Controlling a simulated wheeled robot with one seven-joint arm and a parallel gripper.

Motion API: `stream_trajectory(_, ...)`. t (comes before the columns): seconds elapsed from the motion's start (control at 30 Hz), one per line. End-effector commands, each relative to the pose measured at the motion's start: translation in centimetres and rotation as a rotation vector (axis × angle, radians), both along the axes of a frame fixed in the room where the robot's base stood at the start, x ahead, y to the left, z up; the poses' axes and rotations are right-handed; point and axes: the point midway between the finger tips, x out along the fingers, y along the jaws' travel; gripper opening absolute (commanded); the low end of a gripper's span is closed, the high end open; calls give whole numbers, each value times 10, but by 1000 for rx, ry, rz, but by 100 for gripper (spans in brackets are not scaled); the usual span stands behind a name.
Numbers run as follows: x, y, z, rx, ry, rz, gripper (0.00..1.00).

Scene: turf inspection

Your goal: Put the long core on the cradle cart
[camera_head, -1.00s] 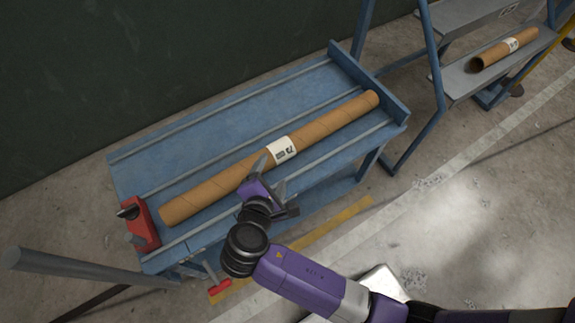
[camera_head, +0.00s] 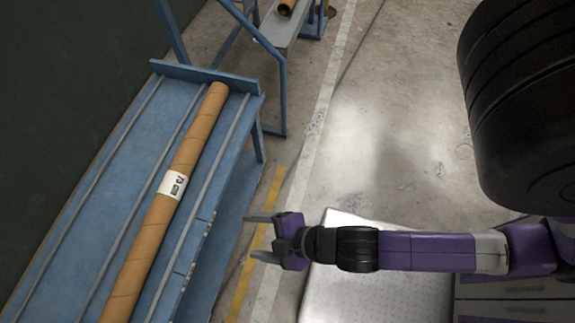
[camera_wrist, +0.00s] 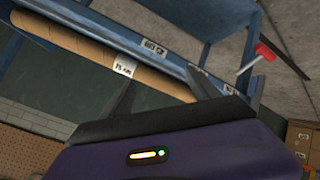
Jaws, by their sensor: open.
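The long core (camera_head: 151,232) is a brown cardboard tube with a white label near its middle. It lies lengthwise on a blue railed bench (camera_head: 108,190), between two grey rails. The wrist view shows the core (camera_wrist: 80,42) and its label beyond my fingers. My gripper (camera_head: 252,237) is open and empty, right of the bench's edge and apart from the core. Its two dark fingers show in the wrist view (camera_wrist: 162,90). The core's near end is cut off by the head picture's edge. I cannot tell whether the blue bench is the cradle cart.
A raised blue end board (camera_head: 205,76) closes the bench's far end. A red-handled lever (camera_wrist: 268,50) shows in the wrist view. Open floor (camera_head: 400,110) lies right of the bench.

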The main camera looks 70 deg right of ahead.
Motion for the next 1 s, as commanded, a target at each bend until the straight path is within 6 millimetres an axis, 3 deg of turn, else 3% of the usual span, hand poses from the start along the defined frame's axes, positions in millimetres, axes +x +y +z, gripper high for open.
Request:
stream_trajectory(0.03, -18, -6, 17, 88, -27, -48, 71)
stream_trajectory(0.2, -52, -22, 87, 380, -163, -198, 71)
stream_trajectory(0.3, -65, -33, 124, 505, -234, -268, 71)
stream_trajectory(0.43, -74, -43, 156, 604, -299, -322, 71)
stream_trajectory(0.6, -77, -47, 168, 643, -326, -343, 71)
stream_trajectory(1.0, -77, -46, 171, 640, -324, -341, 71)
